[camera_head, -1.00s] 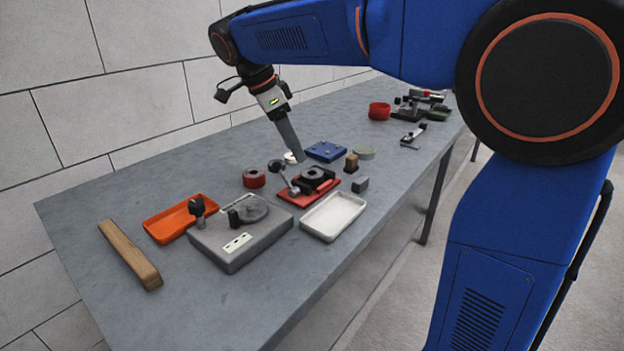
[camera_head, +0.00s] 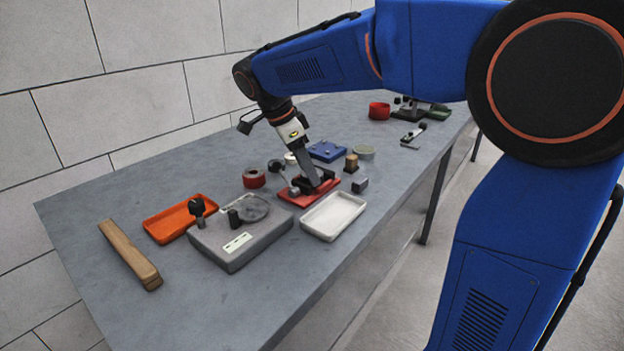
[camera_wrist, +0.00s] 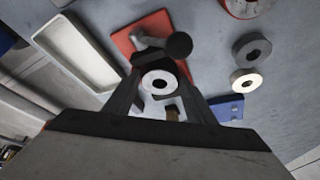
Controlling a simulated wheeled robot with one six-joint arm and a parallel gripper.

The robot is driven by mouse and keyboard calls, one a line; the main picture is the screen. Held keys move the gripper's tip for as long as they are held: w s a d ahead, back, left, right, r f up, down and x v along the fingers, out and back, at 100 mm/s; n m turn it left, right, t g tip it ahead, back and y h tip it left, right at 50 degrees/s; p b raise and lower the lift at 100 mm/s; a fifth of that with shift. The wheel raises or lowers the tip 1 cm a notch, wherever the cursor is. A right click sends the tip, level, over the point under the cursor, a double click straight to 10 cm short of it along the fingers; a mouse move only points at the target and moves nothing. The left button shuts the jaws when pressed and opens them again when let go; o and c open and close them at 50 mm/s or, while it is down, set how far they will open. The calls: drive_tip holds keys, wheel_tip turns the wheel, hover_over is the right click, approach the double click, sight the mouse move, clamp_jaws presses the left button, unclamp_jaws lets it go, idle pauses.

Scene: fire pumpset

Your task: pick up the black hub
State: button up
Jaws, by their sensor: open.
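The black hub (camera_wrist: 158,82) shows in the wrist view as a ring with a bright, pale-looking top face and a central hole. It sits in the dark clamp of a red-based fixture (camera_wrist: 123,40). In the head view the fixture (camera_head: 287,197) is mid-table, and my gripper mostly hides the hub. My gripper (camera_wrist: 160,86) is open, with one finger on each side of the hub; I cannot tell whether they touch it. In the head view my gripper (camera_head: 316,184) slants down into the fixture. The fixture's lever ends in a black knob (camera_wrist: 179,45) beside the hub.
A white tray (camera_head: 334,232) stands in front of the fixture, and a blue block (camera_head: 327,150) lies behind. A red ring (camera_head: 254,179), grey device (camera_head: 235,255), orange tray (camera_head: 165,227) and wooden bar (camera_head: 128,253) are to the left. A grey block (camera_head: 360,185) is right.

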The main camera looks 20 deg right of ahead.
drive_tip(key=c, duration=1.2)
drive_tip(key=shift+o, duration=0.2)
drive_tip(key=shift+r, duration=0.15)
